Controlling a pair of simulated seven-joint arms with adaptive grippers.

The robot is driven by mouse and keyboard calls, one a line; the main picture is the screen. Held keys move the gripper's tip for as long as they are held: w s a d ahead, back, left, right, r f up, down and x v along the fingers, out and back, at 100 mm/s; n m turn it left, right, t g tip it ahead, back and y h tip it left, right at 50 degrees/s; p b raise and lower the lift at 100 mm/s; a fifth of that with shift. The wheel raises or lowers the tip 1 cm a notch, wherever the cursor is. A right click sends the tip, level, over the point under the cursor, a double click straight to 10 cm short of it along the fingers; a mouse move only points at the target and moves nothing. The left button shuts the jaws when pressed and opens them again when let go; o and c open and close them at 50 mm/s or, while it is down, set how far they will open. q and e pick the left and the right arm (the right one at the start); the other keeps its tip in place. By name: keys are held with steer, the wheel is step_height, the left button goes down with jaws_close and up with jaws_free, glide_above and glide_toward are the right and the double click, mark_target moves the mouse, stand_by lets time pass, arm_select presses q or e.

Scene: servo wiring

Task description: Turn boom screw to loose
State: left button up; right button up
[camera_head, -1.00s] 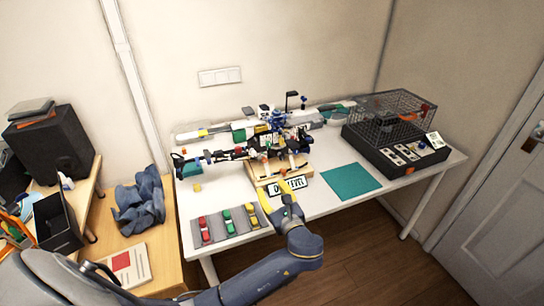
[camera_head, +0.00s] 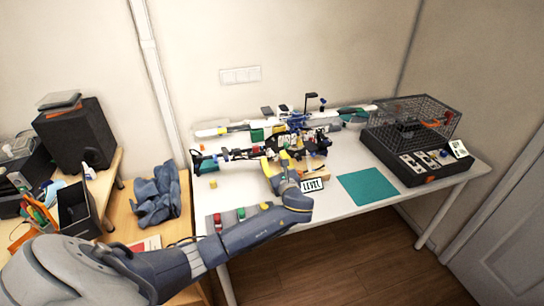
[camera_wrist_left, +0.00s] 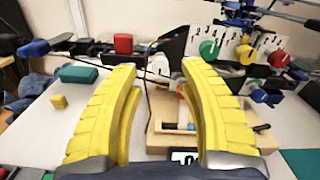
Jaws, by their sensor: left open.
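The rig (camera_head: 235,154) is a dark boom with coloured knobs on the white table. It also shows in the left wrist view, with a red knob (camera_wrist_left: 123,43) at left, a green knob (camera_wrist_left: 209,50), a yellow knob (camera_wrist_left: 245,54) and another red knob (camera_wrist_left: 278,58) near a numbered card (camera_wrist_left: 230,38). I cannot tell which part is the boom screw. My left gripper (camera_head: 276,164) has yellow fingers and is in front of the rig. In its wrist view the fingers (camera_wrist_left: 158,75) are spread with nothing held, above and in front of a wooden block (camera_wrist_left: 165,139).
A black cage box (camera_head: 410,130) fills the right end. A small yellow cube (camera_wrist_left: 59,101) and a teal block (camera_wrist_left: 79,74) lie at left in the wrist view.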

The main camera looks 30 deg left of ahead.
mark_target(272, 155)
arm_select(q)
steer(key=shift+x, duration=1.65)
steer(key=shift+o, duration=0.2)
jaws_close()
